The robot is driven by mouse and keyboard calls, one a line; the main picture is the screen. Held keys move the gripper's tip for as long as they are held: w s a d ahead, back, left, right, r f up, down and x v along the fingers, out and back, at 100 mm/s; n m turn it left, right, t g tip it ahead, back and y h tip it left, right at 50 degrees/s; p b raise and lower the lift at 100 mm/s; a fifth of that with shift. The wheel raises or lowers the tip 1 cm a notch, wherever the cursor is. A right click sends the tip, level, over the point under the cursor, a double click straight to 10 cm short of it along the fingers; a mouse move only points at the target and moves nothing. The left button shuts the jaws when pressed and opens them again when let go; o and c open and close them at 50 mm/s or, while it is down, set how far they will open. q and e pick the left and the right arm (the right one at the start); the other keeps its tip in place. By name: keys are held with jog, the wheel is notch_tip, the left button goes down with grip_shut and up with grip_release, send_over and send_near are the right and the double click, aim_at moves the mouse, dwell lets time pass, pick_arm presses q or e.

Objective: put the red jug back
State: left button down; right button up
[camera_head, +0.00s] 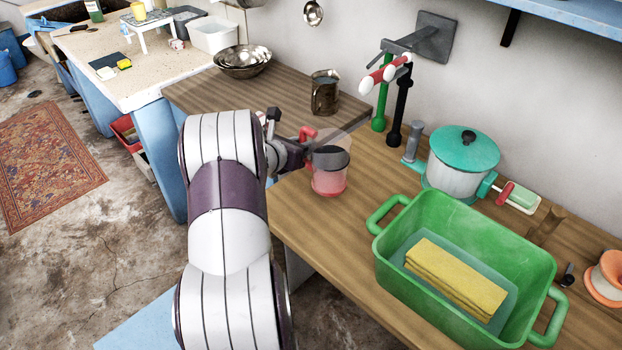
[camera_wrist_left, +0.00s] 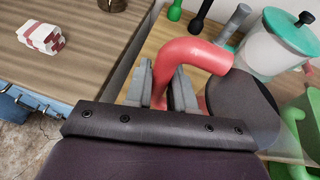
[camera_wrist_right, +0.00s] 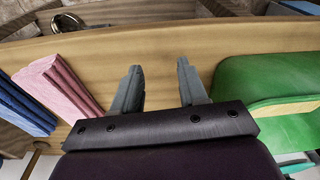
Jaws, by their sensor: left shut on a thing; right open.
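The red jug (camera_head: 330,182) has clear pinkish walls, a dark round area at its top and a red handle. It looks upright over the near-left part of the wooden counter (camera_head: 300,215); I cannot tell whether its base touches the wood. My left gripper (camera_head: 303,150) is shut on the handle from the left. In the left wrist view the red handle (camera_wrist_left: 200,52) passes between the fingers (camera_wrist_left: 163,80), with the dark round top (camera_wrist_left: 240,108) beside it. My right gripper (camera_wrist_right: 158,70) is open and empty in the right wrist view, outside the head view.
A green tub (camera_head: 403,285) with yellow cloth (camera_head: 455,275) stands right of the jug. Behind are a teal-lidded pot (camera_head: 455,180), taps (camera_head: 385,75), a metal mug (camera_head: 325,95) and a steel bowl (camera_head: 242,60). Pink cloth (camera_wrist_right: 62,88) lies left of my right gripper.

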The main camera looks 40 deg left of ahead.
pick_arm(q)
notch_tip(320, 180, down, 8)
jog(key=shift+w+r, duration=0.1)
jog(key=shift+r, duration=0.15)
jog(key=shift+b, duration=0.35)
jog(key=shift+f, duration=0.2)
jog(key=c, duration=1)
grip_release()
jog(key=shift+o, duration=0.2)
jog(key=shift+r, duration=0.1)
jog(key=shift+r, duration=0.15)
jog(key=shift+s+r, duration=0.1)
jog(key=shift+s, duration=0.2)
jog(key=v, duration=1.1)
jog(key=shift+s, duration=0.2)
